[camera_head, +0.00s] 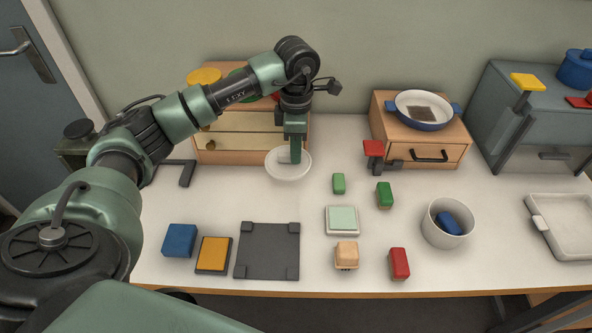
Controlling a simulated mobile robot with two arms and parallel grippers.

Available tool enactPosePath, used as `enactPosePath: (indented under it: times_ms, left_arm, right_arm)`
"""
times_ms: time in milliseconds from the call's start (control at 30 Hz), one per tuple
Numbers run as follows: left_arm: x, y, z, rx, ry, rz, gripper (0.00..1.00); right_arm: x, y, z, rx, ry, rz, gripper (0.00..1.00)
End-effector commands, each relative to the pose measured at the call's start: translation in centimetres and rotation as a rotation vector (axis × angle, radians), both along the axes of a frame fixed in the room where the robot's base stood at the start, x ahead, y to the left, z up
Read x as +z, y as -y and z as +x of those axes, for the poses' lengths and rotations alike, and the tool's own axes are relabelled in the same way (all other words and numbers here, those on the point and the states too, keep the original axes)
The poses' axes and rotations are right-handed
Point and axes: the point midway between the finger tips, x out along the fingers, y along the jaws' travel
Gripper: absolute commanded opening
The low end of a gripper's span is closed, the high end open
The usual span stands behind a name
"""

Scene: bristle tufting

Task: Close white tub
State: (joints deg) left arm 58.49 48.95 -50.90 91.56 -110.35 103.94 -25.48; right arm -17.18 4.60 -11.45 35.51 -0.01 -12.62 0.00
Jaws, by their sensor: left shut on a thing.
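A white round tub (434,234) stands open on the right half of the table, with a blue block (448,222) inside it. A shallow white round piece (289,173), which looks like a lid, is at the back middle of the table. My left gripper (294,157) reaches down to it from above and is shut on its middle part. The fingers hide part of what they grip. I cannot tell whether the lid touches the table. My right gripper is not in view.
A white tray (568,242) lies far right.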

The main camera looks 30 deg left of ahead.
Motion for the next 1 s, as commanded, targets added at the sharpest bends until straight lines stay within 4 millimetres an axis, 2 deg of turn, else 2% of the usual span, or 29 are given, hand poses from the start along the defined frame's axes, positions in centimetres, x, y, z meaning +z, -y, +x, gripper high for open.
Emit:
enactPosePath:
  times_ms: [33,200,400,600,900,933,1000]
  left_arm:
    - [1.6,0.0,0.2,0.0,0.008,0.0,0.0]
    - [6.0,0.0,0.1,0.0,0.005,0.0,0.0]
    - [9.1,0.0,0.1,0.001,0.001,0.0,0.0]
    - [10.1,0.0,0.0,0.001,0.0,-0.001,0.0]
    - [10.1,0.0,0.0,0.001,-0.001,-0.001,0.0]
    - [10.1,0.0,0.0,0.0,-0.001,-0.001,0.0]
    - [10.1,0.0,0.0,0.0,-0.001,-0.001,0.0]
  right_arm:
    - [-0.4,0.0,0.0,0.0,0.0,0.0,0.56]
    - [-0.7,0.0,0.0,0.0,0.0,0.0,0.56]
    - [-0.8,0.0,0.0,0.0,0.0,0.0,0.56]
    - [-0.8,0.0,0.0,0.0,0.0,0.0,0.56]
    - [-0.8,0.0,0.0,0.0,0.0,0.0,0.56]
    - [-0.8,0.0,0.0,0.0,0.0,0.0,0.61]
    - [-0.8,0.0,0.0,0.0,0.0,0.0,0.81]
